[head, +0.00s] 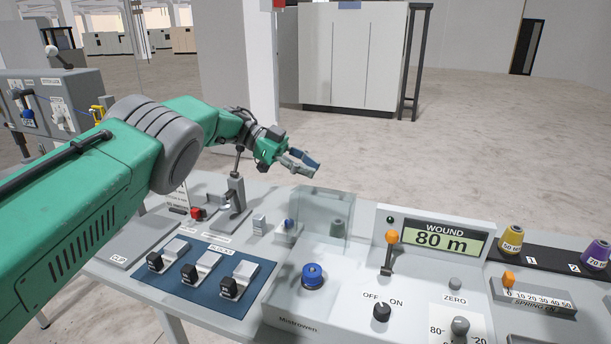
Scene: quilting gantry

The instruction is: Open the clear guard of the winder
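The clear guard (318,212) is a see-through upright panel on the back left of the grey winder (345,290). My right gripper is out of view.
Left are a blue mat (213,295) with blocks and a grey stand (236,194). Yellow and purple spools stand right.

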